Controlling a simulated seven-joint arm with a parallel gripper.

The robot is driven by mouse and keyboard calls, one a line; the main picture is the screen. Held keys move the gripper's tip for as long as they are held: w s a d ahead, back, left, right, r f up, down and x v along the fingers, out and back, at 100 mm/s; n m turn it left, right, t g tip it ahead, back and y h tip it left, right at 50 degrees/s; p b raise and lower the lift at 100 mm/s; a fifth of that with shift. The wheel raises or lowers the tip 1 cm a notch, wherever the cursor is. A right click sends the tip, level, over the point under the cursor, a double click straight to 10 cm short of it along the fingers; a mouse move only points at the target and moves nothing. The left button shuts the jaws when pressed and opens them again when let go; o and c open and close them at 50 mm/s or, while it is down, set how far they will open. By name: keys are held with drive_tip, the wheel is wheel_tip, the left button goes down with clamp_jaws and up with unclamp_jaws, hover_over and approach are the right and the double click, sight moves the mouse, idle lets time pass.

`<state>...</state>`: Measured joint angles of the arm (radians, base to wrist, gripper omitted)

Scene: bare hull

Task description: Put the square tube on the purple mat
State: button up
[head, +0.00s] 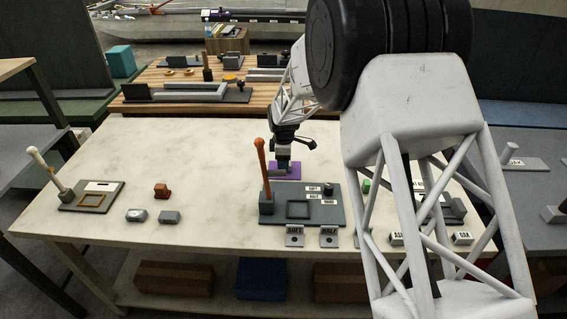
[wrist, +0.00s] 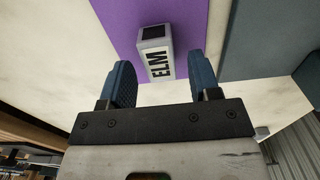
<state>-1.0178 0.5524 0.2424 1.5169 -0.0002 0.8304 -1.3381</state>
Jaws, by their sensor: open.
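The square tube (wrist: 155,52) is a pale grey, square-section piece with a dark square end and a white label reading ELM. In the wrist view it appears over the purple mat (wrist: 205,25), and seems to rest on it. My gripper (wrist: 160,72) is open, with one blue finger on each side of the tube and visible gaps between. In the head view my gripper (head: 283,164) is low over the purple mat (head: 293,171), behind the dark board. I cannot make out the tube clearly there.
A dark board (head: 325,214) with an orange post (head: 262,170) and a square frame stands just in front of the mat. A red block (head: 161,190) sits at left. The table's left back is clear.

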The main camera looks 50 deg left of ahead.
wheel_tip(320, 180, up, 11)
idle(0.5)
idle(0.9)
